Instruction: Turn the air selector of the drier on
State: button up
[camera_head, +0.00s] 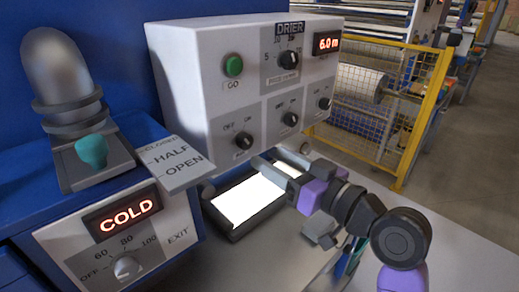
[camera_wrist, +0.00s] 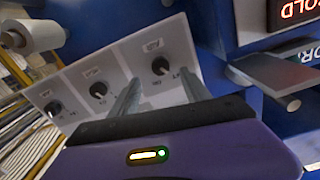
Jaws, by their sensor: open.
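The drier (camera_head: 200,65) is a pale box with a sloped front. Three dark selector knobs sit in a row along its lower front: left (camera_head: 243,140), middle (camera_head: 290,118) and right (camera_head: 325,103). OFF and ON marks show by the knobs, but their name labels are too small to read, so I cannot tell which is the air selector. My purple gripper (camera_head: 275,162) is just below the panel. In the wrist view, my open gripper (camera_wrist: 158,80) points at the panel's left knob (camera_wrist: 160,67), which appears between its fingertips. Contact cannot be told.
A green GO button (camera_head: 233,66) and a large dial (camera_head: 288,54) sit above the knobs. A HALF/OPEN plate (camera_head: 172,160) juts out left of the panel. A COLD display (camera_head: 122,216) stands lower left. A lit white pad (camera_head: 250,200) lies below.

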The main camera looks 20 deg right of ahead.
aim_at(249, 144)
jog(key=shift+p+x, duration=0.8)
jog(key=shift+x, duration=3.1)
grip_shut()
